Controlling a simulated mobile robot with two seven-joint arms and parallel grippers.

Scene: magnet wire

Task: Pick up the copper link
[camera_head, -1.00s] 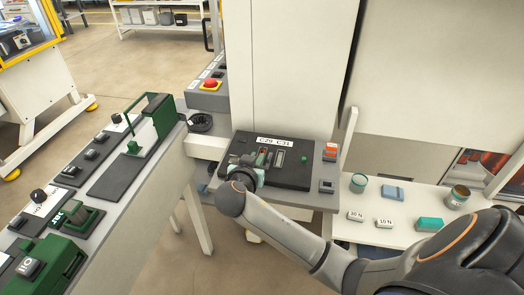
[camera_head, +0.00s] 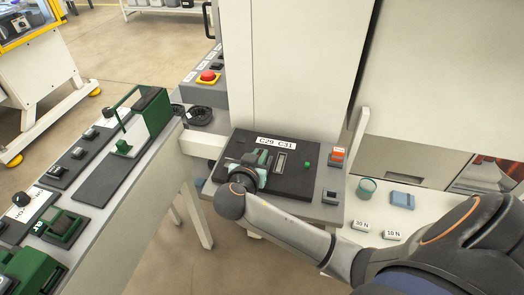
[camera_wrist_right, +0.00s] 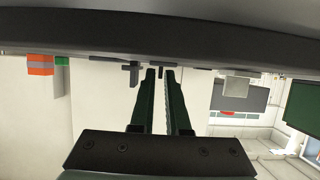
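My right gripper (camera_head: 258,166) is over the left part of a black panel (camera_head: 298,184) labelled C29 C31. In the right wrist view its two dark green fingers (camera_wrist_right: 161,74) are parallel with a narrow gap between them. A small dark part shows beyond the tips; I cannot tell whether the fingers touch it. I cannot make out the copper link in either current view. The gripper and wrist cover that part of the panel. My left gripper is not in view.
A green knob (camera_head: 307,163) and an orange-and-white block (camera_head: 337,154) are right of the gripper. A tall pale cabinet (camera_head: 285,60) stands behind the panel. A grey bench (camera_head: 72,191) with green devices is at left. A white shelf (camera_head: 420,212) at right holds small items.

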